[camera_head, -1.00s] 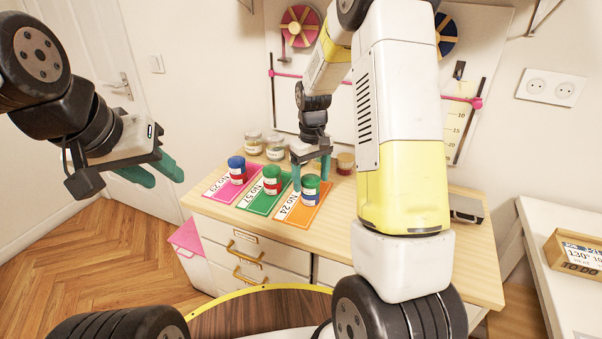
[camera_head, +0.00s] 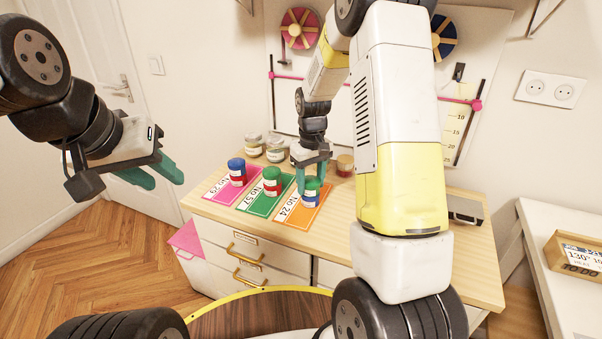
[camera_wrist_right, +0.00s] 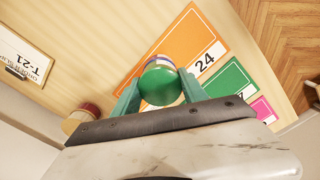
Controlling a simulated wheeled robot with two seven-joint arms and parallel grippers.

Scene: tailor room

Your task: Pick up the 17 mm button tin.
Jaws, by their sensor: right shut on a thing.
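Two-tone tins or stacked tins stand on three coloured cards. The one on the orange card (camera_head: 295,217) has a green top (camera_head: 312,184) above a blue part (camera_head: 310,198). My right gripper (camera_head: 311,182) is shut on this green-topped tin, its teal fingers on either side. The right wrist view shows the green lid (camera_wrist_right: 158,84) between the fingers. A blue-over-red pair (camera_head: 237,172) stands on the pink card, and a green-over-red pair (camera_head: 272,181) on the green card. I cannot read a 17 mm label. My left gripper (camera_head: 162,177) is open and empty, away from the table.
Several glass jars (camera_head: 276,151) stand behind the cards, one with a red-brown lid (camera_head: 345,165) just right of my right gripper. The wooden tabletop (camera_head: 335,235) is bare at the front right of the cards.

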